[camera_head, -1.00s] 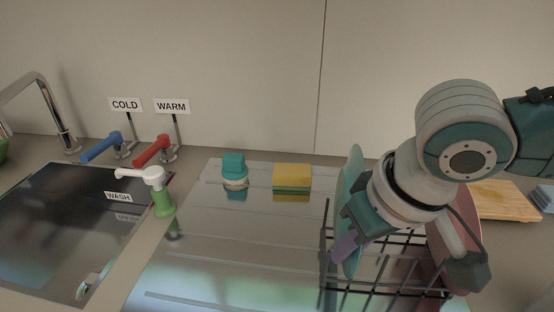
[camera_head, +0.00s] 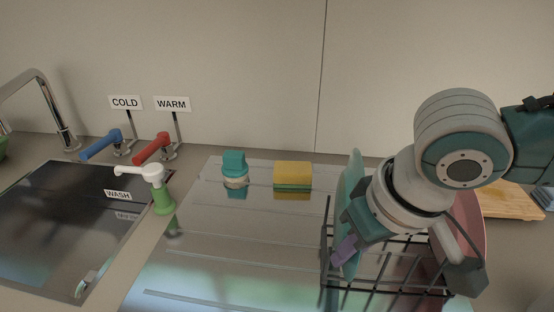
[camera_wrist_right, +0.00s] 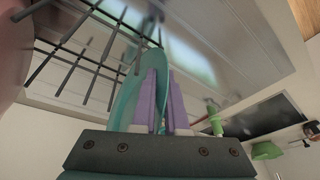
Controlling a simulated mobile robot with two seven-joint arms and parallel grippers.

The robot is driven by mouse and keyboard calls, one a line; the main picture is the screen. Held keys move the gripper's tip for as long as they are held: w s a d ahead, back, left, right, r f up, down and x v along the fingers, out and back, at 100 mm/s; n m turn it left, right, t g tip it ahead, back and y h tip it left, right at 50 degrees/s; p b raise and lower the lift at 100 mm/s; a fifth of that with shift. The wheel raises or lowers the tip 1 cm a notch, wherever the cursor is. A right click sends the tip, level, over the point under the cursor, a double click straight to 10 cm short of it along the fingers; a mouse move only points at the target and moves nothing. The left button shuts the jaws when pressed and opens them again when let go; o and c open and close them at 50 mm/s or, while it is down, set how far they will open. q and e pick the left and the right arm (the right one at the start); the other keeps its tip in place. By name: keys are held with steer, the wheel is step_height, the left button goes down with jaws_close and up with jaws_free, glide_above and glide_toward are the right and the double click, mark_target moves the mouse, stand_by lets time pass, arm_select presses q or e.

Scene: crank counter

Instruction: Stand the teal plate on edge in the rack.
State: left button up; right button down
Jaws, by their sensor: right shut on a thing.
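The teal plate (camera_head: 351,180) is upright on edge at the left end of the dark wire rack (camera_head: 385,290), seen nearly edge-on. My right gripper (camera_head: 345,249) comes in from the right with its purple fingers shut on the plate. In the right wrist view the plate (camera_wrist_right: 124,100) runs between the two fingers (camera_wrist_right: 161,103), with the rack wires (camera_wrist_right: 85,62) close beside it. The plate's lower edge is among the wires; I cannot tell whether it touches the rack's bottom. My left gripper is not in view.
A pink plate (camera_head: 471,225) stands at the rack's right side, partly behind my arm. A yellow-green sponge (camera_head: 292,176), a teal-topped brush (camera_head: 234,165) and a green soap pump (camera_head: 162,200) stand left. A sink (camera_head: 60,220) and a wooden board (camera_head: 508,202) flank the area.

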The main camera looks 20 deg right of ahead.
steer(key=shift+f+b, duration=0.35)
steer(key=shift+f, duration=0.3)
steer(key=c, duration=0.9)
jaws_free()
steer(key=shift+o, duration=0.2)
